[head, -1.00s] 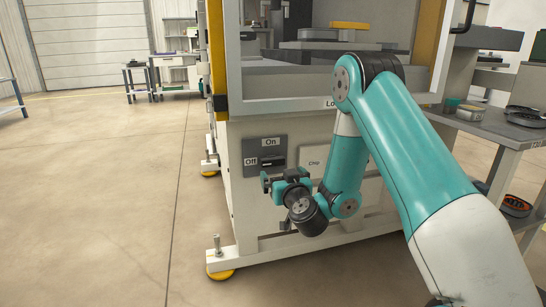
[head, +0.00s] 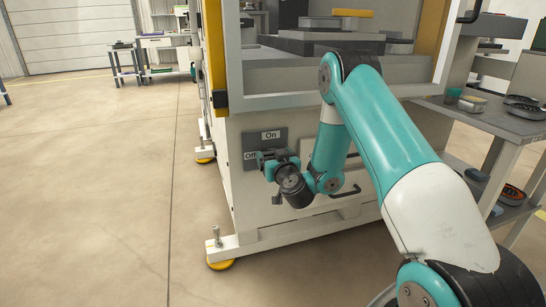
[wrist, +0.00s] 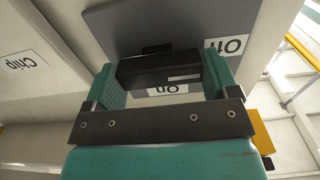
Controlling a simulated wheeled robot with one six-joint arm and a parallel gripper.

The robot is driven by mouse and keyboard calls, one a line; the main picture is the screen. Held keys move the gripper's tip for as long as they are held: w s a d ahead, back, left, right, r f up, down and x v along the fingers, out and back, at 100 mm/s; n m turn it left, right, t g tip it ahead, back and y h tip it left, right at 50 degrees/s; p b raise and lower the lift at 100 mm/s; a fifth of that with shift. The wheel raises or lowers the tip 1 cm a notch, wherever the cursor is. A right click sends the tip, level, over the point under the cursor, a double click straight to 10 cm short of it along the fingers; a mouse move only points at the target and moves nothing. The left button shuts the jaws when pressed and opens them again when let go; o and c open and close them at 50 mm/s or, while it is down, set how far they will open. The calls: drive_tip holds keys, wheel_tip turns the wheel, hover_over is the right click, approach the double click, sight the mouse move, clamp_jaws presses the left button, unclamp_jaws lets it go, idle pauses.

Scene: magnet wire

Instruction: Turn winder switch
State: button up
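The winder switch panel (head: 280,146) is a grey plate on the machine's lower front, with "On" at the top and "Off" at the left. In the wrist view the panel (wrist: 185,22) appears upside down. The black switch handle (wrist: 160,69) lies between the two teal fingers of my gripper (wrist: 163,75). The fingers are wide apart, one at each end of the handle; I cannot tell whether they touch it. In the head view my gripper (head: 264,160) is in front of the panel and hides most of the handle.
The white winder machine (head: 233,190) has a drawer-like panel with a dark handle (head: 345,192) right of the switch, partly behind my arm. A "Chip" label (wrist: 27,62) shows in the wrist view. A side table (head: 490,122) stands at the right. Floor at the left is clear.

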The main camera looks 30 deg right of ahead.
drive_tip(key=shift+d, duration=0.1)
drive_tip(key=shift+c, duration=0.8)
drive_tip(key=shift+m, duration=0.3)
drive_tip(key=m, duration=0.3)
drive_tip(key=shift+s+f+m+b, duration=0.1)
drive_tip(key=shift+f+m+b, duration=0.05)
drive_tip(key=shift+m, duration=3.45)
drive_tip(key=shift+f+m+b, duration=0.15)
drive_tip(key=shift+m, duration=3.45)
drive_tip(key=o, duration=0.8)
drive_tip(key=shift+r, duration=0.1)
